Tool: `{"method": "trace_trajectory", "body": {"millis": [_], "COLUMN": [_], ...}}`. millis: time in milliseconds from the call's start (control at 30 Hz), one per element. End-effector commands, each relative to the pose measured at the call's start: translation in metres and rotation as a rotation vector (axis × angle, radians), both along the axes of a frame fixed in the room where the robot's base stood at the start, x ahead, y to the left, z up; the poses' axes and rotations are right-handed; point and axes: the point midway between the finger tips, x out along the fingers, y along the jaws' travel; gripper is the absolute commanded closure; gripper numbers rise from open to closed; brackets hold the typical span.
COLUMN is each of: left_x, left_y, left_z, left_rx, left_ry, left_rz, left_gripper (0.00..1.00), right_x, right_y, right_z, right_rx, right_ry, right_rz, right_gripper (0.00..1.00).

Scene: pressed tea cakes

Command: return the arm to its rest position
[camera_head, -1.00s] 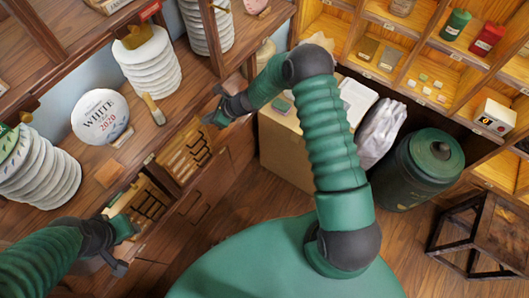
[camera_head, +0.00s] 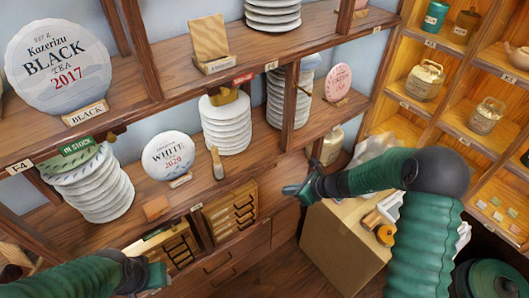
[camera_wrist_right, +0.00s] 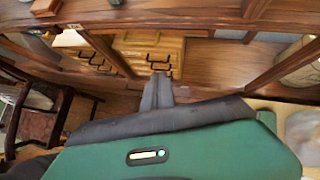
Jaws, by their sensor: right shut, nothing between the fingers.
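My right arm reaches in from the right in the head view. Its gripper (camera_head: 290,190) is in the air in front of the shelf, near the right end of the lower board. In the right wrist view the fingers (camera_wrist_right: 158,92) are together with nothing between them. My left gripper (camera_head: 158,272) is at the lower left, in front of the small drawer units; its fingertips are too unclear to judge.
White tea cake stacks (camera_head: 226,125) and a round WHITE 2020 cake (camera_head: 168,158) stand on the shelf. Small wooden drawer units (camera_head: 230,212) sit below. A cardboard box (camera_head: 340,250) stands under my right forearm. Lit cubbies (camera_head: 455,100) hold jars at right.

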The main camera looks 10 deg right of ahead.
Motion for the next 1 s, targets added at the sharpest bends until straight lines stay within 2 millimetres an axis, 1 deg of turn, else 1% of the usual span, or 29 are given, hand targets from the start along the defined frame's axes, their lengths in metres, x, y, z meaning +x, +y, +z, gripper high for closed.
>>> {"method": "trace_trajectory", "body": {"millis": [67,133,167,200,267,300,367,400,500,600,700,1000], "left_x": [0.0,0.0,0.0,0.0,0.0,0.0,0.0,0.0,0.0,0.0,0.0,0.0], "left_y": [0.0,0.0,0.0,0.0,0.0,0.0,0.0,0.0,0.0,0.0,0.0,0.0], "left_z": [0.0,-0.002,-0.003,-0.005,-0.008,-0.011,-0.014,-0.016,-0.02,-0.021,-0.021,-0.021], "left_rx": [0.0,0.0,0.0,0.0,0.0,0.0,0.0,0.0,0.0,0.0,0.0,0.0], "left_ry": [0.0,0.0,0.0,0.0,0.0,0.0,0.0,0.0,0.0,0.0,0.0,0.0], "left_rz": [0.0,0.0,0.0,0.0,0.0,0.0,0.0,0.0,0.0,0.0,0.0,0.0], "left_gripper": [0.61,0.61,0.61,0.61,0.61,0.61,0.61,0.61,0.61,0.61,0.61,0.61], "right_x": [-0.003,-0.017,-0.028,-0.046,-0.082,-0.108,-0.144,-0.165,-0.203,-0.223,-0.229,-0.23], "right_y": [0.001,0.012,0.018,0.028,0.039,0.042,0.041,0.039,0.03,0.022,0.019,0.019], "right_z": [0.0,0.002,0.003,0.004,0.008,0.011,0.017,0.021,0.032,0.04,0.042,0.042], "right_rx": [-0.016,-0.092,-0.15,-0.246,-0.425,-0.553,-0.732,-0.84,-1.05,-1.17,-1.215,-1.219], "right_ry": [-0.003,-0.018,-0.03,-0.05,-0.097,-0.135,-0.201,-0.248,-0.358,-0.437,-0.471,-0.473], "right_rz": [0.023,0.131,0.214,0.355,0.625,0.827,1.135,1.332,1.75,2.018,2.133,2.143], "right_gripper": [1.0,1.0,1.0,1.0,1.0,1.0,1.0,1.0,1.0,1.0,1.0,1.0]}}
